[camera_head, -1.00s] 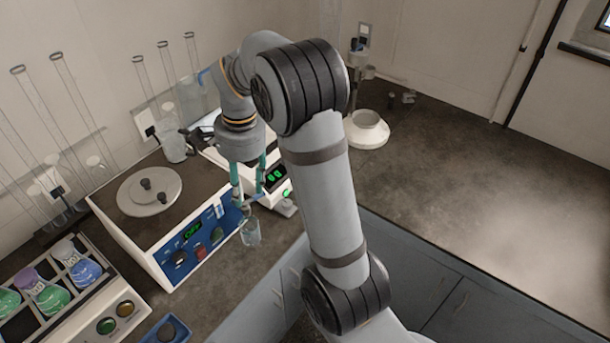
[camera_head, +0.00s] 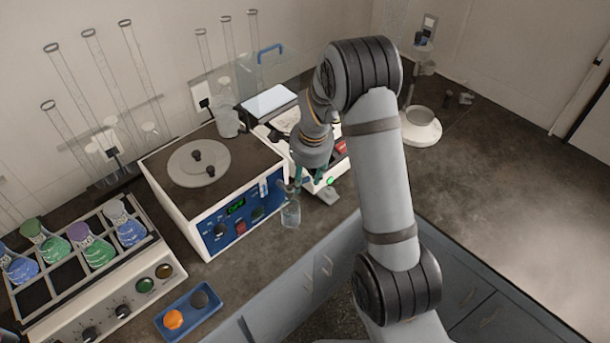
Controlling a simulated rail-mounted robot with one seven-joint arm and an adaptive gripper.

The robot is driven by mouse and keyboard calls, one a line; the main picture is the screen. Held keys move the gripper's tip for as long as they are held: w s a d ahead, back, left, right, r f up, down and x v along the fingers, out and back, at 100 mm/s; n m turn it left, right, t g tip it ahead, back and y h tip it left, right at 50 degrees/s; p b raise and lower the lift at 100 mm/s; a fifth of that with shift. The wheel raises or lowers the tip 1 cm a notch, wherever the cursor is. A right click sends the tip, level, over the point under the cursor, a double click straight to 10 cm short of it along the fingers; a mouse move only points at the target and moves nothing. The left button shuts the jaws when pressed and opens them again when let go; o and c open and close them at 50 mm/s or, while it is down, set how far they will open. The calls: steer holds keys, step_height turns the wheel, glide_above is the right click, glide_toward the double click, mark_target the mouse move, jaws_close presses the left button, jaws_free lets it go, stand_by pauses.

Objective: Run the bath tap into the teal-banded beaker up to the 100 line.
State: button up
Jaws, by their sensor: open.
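The water bath (camera_head: 178,205) is a white box with a dark top, a round grey lid and a blue front panel. A small clear beaker (camera_head: 290,215) is upright in front of the panel's right end. Its teal band and graduation lines are too small to make out. My gripper (camera_head: 306,185), with teal fingers, points down just above and slightly right of the beaker. It is open, with no object seen between the fingers.
A rack of coloured flasks (camera_head: 85,250) stands left. A blue tray (camera_head: 188,310) with an orange and a dark piece lies in front. A white instrument (camera_head: 325,185) sits right of the bath, behind my gripper. The counter on the right is mostly clear.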

steer(key=shift+w+f, duration=0.1)
steer(key=shift+f, duration=0.2)
steer(key=shift+c, duration=0.5)
jaws_close()
